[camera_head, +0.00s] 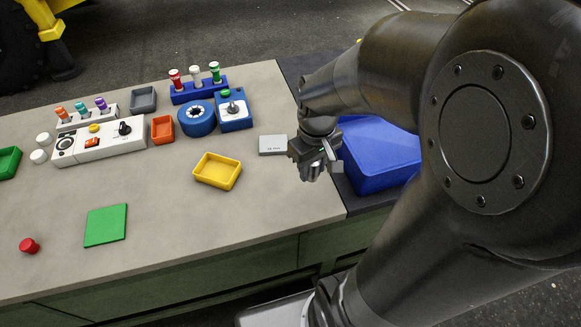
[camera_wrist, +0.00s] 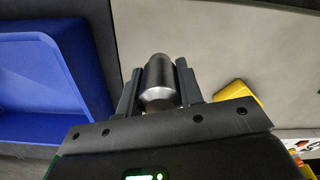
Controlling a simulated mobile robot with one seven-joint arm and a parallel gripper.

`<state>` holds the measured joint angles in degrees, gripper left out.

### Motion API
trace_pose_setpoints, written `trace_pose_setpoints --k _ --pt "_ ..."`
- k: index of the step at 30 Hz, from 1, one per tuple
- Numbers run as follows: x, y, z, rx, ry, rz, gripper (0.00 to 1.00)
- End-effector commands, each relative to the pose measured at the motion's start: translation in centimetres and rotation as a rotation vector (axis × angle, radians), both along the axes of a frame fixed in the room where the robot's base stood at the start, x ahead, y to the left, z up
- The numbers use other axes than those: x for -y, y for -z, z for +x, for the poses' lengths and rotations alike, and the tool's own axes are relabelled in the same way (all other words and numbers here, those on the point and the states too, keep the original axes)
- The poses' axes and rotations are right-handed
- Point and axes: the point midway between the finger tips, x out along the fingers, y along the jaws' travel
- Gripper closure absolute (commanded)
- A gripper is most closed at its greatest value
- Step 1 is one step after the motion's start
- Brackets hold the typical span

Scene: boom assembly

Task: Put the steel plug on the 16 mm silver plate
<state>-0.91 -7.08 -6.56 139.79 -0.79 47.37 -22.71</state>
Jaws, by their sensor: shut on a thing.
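My gripper (camera_head: 317,163) is shut on the steel plug (camera_wrist: 160,80), a dark grey metal cylinder with a brighter rounded end. The wrist view shows the plug between the two fingers (camera_wrist: 158,88). In the head view the gripper hangs near the right edge of the bench, and the plug is hard to make out there. The 16 mm silver plate (camera_head: 272,145) is a small light grey plate with small printed text, lying on the bench just left of the gripper. The plug appears apart from the plate. The plate does not show clearly in the wrist view.
A blue bin (camera_head: 380,155) stands right of the gripper. A yellow tray (camera_head: 217,171) lies to the left. Behind are a blue round fixture (camera_head: 196,120), a blue block with a dial (camera_head: 234,112) and a rack of coloured-top pieces (camera_head: 197,90). The front bench is mostly clear.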

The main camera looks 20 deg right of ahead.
Motion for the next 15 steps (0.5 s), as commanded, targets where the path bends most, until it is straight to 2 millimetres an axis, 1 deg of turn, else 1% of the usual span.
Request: trace_pose_setpoints --k 2,5,8,12,15 --pt "0.6 -0.4 0.3 0.002 0.006 0.000 0.97" --pt "1.3 -0.9 1.8 0.001 0.019 -0.002 0.97" --pt "2.1 -1.4 4.4 0.001 0.042 -0.003 0.97" --pt "3.4 -2.0 8.6 0.000 0.083 -0.003 0.97" --pt "4.3 -2.2 11.4 0.000 0.108 -0.003 0.97"
